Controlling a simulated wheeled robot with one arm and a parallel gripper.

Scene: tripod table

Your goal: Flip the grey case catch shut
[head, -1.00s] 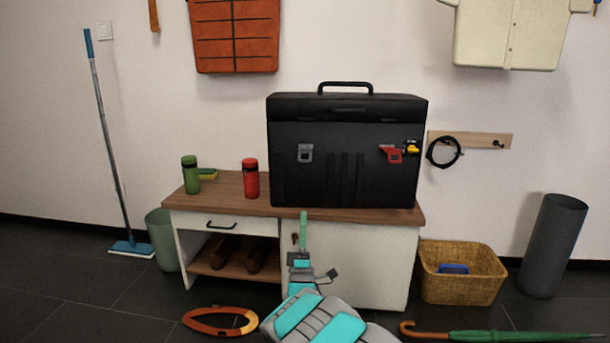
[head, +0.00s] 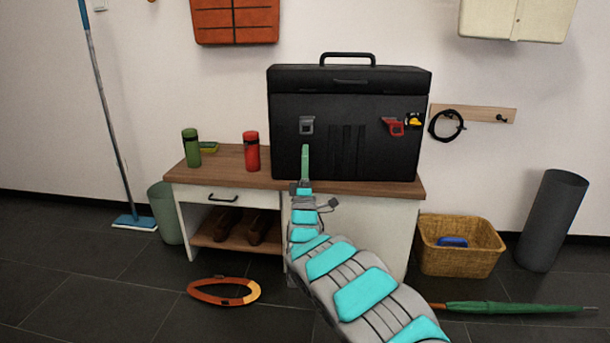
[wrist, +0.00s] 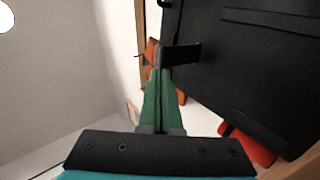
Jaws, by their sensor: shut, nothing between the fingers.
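The black case (head: 350,105) stands upright on the wooden-topped cabinet, its handle up. The grey catch (head: 306,126) is on the left of its front face. In the wrist view, a dark flap (wrist: 181,55), seemingly this catch, juts out from the case (wrist: 250,70) beside my fingertips. My gripper (head: 305,148) has green fingers pointing up, just below the grey catch in the head view. In the wrist view the fingers (wrist: 159,74) are together with nothing between them; their tips seem close to the flap, but I cannot tell whether they touch it.
A red catch (head: 393,127) and a yellow catch (head: 413,119) are farther right on the case. A red bottle (head: 251,151) and a green bottle (head: 191,148) stand left of the case on the cabinet top (head: 225,175). A wicker basket (head: 455,262) is on the floor at right.

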